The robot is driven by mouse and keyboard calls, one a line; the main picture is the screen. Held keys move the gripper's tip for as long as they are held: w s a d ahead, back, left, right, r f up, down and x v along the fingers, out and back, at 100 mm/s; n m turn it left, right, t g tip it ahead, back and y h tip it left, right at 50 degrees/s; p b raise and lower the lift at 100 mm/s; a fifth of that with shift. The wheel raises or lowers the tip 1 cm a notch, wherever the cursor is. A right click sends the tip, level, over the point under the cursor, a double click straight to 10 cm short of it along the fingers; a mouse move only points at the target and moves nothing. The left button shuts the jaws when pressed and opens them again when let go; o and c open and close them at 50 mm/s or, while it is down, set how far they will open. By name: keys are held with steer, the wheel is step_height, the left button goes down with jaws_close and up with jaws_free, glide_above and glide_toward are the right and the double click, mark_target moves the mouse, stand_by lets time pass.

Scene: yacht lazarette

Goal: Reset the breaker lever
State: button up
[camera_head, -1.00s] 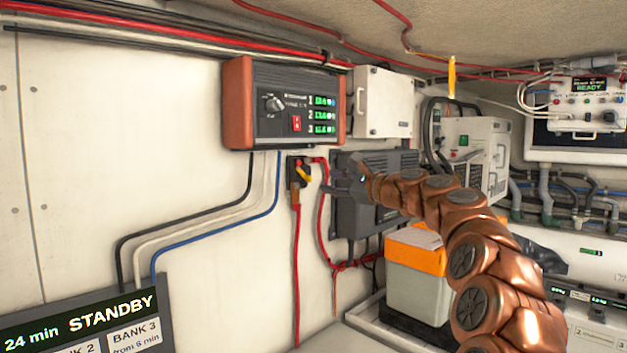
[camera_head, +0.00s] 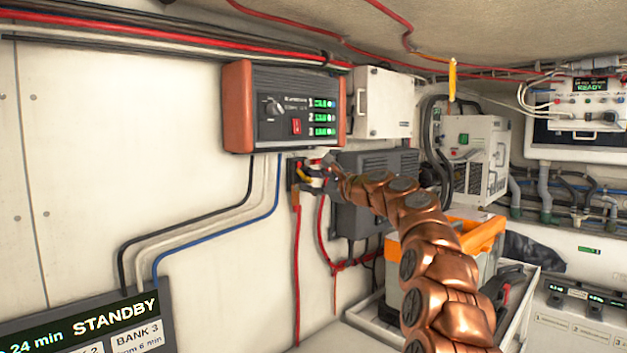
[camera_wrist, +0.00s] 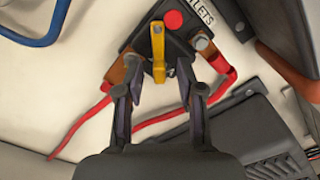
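The breaker is a small black block on the wall with a yellow lever (camera_wrist: 158,50), a red round button (camera_wrist: 173,19) and a label ending in "LETS". In the head view the breaker (camera_head: 295,178) sits below the charger box, partly covered by my gripper (camera_head: 325,174). In the wrist view my gripper (camera_wrist: 159,95) is open, with dark fingers spread to either side. The lever points down toward the gap between the fingertips, with space on both sides. I see no finger touching it. Whether its lower end is between the tips in depth is unclear.
Red cables (camera_head: 296,260) hang from the breaker. A charger box (camera_head: 285,105) with red-brown ends is just above it. A dark finned unit (camera_head: 365,215) is close on the right. An orange-topped grey box (camera_head: 480,230) stands beneath my arm. The wall left of the breaker carries cables.

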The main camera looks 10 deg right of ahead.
jaws_close()
stand_by(0.3)
